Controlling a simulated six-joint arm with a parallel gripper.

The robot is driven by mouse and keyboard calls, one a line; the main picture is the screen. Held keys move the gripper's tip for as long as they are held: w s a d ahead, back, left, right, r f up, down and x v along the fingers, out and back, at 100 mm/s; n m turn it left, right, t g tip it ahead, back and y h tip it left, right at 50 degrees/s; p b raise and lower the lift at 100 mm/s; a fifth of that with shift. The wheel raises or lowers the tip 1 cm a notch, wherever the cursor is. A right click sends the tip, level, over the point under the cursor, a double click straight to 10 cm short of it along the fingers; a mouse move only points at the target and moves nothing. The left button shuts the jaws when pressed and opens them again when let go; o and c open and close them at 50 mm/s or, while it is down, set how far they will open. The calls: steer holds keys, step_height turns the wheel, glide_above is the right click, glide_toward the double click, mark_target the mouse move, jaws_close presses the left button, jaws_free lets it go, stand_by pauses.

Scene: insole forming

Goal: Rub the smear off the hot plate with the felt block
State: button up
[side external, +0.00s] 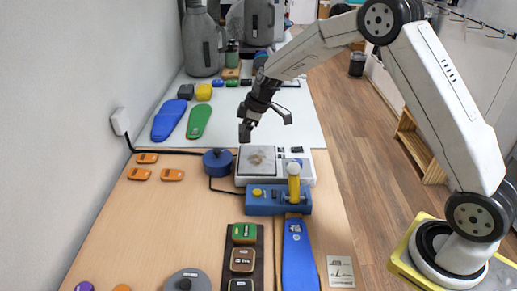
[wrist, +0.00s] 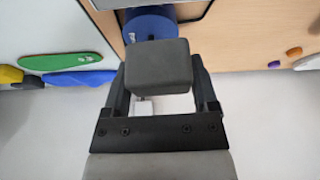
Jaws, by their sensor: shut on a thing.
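The hot plate (side external: 243,168) is a light square plate on a white unit, with a brownish smear (side external: 257,158) near its middle. My gripper (side external: 248,117) is above the white mat, just behind the hot plate in the side view. In the wrist view my gripper (wrist: 160,82) is shut on the felt block (wrist: 158,66), a dark grey block between the two fingers. The block looks raised and apart from the plate. Its underside is hidden. In the wrist view only a thin edge of what looks like the plate unit shows at the top.
A blue round pot (side external: 218,162) stands left of the hot plate. A blue fixture with a yellow upright handle (side external: 294,186) stands in front. Green (side external: 199,121) and blue (side external: 169,120) insoles lie on the white mat (side external: 290,130). Orange pieces (side external: 138,174) lie left on the wooden table.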

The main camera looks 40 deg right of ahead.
mark_target(242, 157)
steer(key=shift+f, duration=3.75)
steer(key=shift+s+d+f, duration=0.25)
steer(key=shift+s+d, duration=0.2)
steer(key=shift+d, duration=0.05)
steer(key=shift+s+d, duration=1.9)
steer(key=shift+s, duration=0.1)
steer(key=shift+w+a, duration=2.45)
steer(key=shift+a, duration=0.05)
steer(key=shift+w+d, duration=0.5)
steer(key=shift+d, duration=0.05)
steer(key=shift+s+d, duration=2.5)
steer(key=shift+s, duration=0.1)
steer(key=w+a, duration=0.5)
steer(key=shift+w+r, duration=0.1)
steer(key=shift+r, duration=4)
steer(key=shift+a, duration=0.15)
